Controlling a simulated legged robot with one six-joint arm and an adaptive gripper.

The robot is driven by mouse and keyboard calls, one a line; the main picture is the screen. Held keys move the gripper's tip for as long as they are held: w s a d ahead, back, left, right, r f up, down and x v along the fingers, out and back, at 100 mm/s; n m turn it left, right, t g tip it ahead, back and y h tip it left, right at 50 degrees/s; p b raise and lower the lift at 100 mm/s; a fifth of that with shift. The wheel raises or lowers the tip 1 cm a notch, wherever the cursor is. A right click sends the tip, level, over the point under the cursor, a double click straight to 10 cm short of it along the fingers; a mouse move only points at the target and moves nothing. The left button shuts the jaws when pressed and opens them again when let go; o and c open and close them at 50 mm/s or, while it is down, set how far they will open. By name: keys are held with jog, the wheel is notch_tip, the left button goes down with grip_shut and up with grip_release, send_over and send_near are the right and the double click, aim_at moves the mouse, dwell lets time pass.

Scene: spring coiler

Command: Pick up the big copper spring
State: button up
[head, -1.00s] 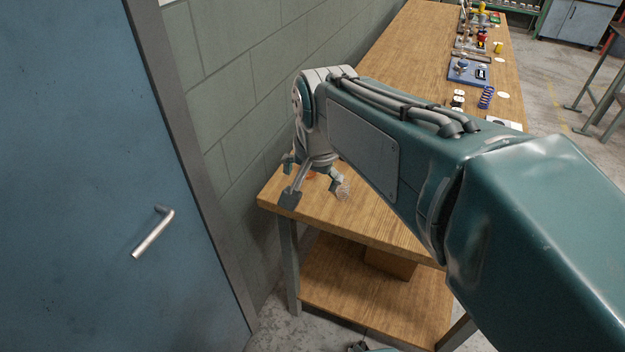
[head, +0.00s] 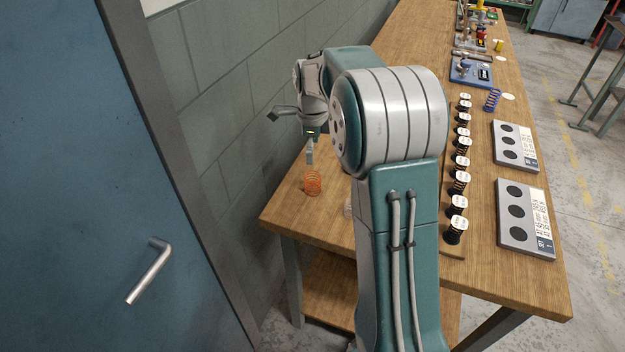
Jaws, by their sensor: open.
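A copper spring (head: 313,183) stands upright near the left front corner of the wooden workbench, close to the wall. My gripper (head: 293,138) is open and empty. It hangs above the bench end, its fingers spread wide. One finger points down and its tip appears just over the top of the copper spring. The other finger sticks out to the left in front of the wall. I cannot tell the exact height gap to the spring. A paler coil (head: 348,209) shows just beside my arm, partly hidden by it.
To the right of my arm, a row of several small dark springs with white labels (head: 461,162) stands on the bench. Two grey plates with dark round spots (head: 526,221) lie right of them. A blue spring (head: 493,99) is farther back. A wall and blue door (head: 130,200) bound the left.

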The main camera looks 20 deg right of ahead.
aim_at(312, 176)
notch_tip(312, 176, down, 5)
jog(key=shift+f, duration=0.2)
notch_tip(312, 176, down, 6)
jog(key=shift+s+r, duration=0.15)
jog(key=c, duration=1)
